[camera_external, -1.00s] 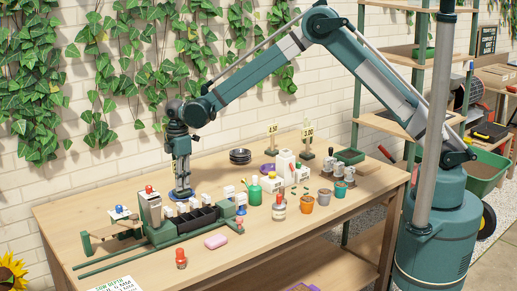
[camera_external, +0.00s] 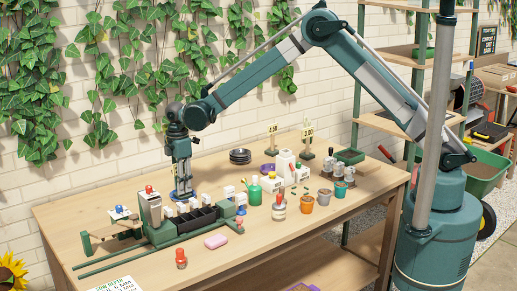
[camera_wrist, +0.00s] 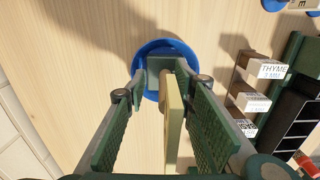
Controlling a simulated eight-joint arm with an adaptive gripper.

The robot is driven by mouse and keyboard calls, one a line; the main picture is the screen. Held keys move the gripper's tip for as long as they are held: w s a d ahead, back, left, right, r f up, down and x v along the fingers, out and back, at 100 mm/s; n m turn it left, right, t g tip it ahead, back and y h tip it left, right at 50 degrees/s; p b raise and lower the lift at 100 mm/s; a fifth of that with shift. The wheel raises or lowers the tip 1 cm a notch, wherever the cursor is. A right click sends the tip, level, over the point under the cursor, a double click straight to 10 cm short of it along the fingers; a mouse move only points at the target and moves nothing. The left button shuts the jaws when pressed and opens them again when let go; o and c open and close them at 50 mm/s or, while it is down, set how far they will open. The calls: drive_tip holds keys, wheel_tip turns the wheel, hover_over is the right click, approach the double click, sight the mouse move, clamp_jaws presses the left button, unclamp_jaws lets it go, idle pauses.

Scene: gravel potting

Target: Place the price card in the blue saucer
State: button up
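The price card (camera_wrist: 173,125) is a pale cream board seen nearly edge-on in the wrist view, with a dark green base block (camera_wrist: 154,72) at its far end. The base is over the blue saucer (camera_wrist: 141,58) and appears to stand inside its rim; exact contact is hard to see. The saucer also shows under my gripper in the external view (camera_external: 182,195). My gripper (camera_wrist: 158,115) is open around the card: a clear gap shows on the card's left, and the card is closer to the right finger. In the external view, my gripper (camera_external: 181,178) points straight down, mostly hiding the card.
Labelled seed packets (camera_wrist: 266,67) and a black compartment tray (camera_wrist: 294,112) stand close on the right. A green scale-like device (camera_external: 152,208) is in front of the saucer. Two other price cards (camera_external: 272,129) (camera_external: 307,133) stand at the back. Table left of the saucer is clear.

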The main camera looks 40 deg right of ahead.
drive_tip(key=shift+r, duration=0.1)
drive_tip(key=shift+r+p, duration=0.5)
drive_tip(key=shift+r, duration=0.2)
wheel_tip(320, 180, up, 12)
drive_tip(key=shift+f, duration=0.2)
idle(0.4)
